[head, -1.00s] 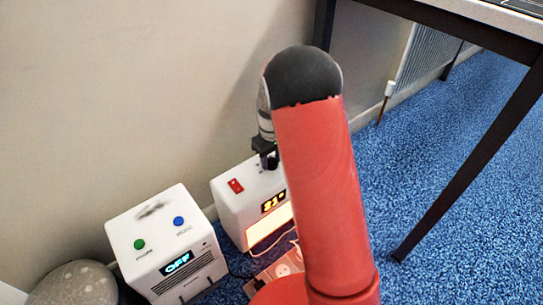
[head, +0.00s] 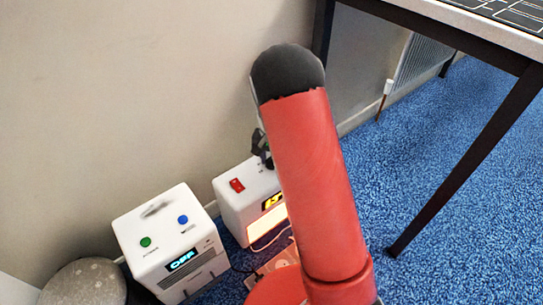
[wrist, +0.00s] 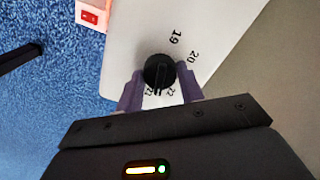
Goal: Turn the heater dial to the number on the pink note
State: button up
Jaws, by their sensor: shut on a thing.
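The heater is a white box (head: 228,208) by the wall in the head view, with a red switch (head: 237,185) on top and a lit yellow display (head: 272,201), partly hidden by my arm. The display seems to start with 1. In the wrist view, the black round dial (wrist: 159,70) sits on the white panel (wrist: 135,35) with printed numbers 19 and 20, and smaller partly covered ones near 21 and 22. My gripper (wrist: 160,82) is shut on the dial, one purple finger at each side. No pink note shows.
A second white box (head: 170,240) reading OFF stands left of the heater. A power strip (head: 272,265) and cable lie in front. A dark-legged table (head: 480,145) stands right. A red switch on a pinkish part (wrist: 90,15) shows in the wrist view.

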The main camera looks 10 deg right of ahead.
jog(key=shift+m+p, duration=0.45)
jog(key=shift+m, duration=0.85)
jog(key=o, duration=1)
notch_tip(320, 180, up, 7)
jog(key=shift+r+p, duration=0.2)
jog(key=shift+p, duration=0.3)
jog(key=shift+r, duration=0.25)
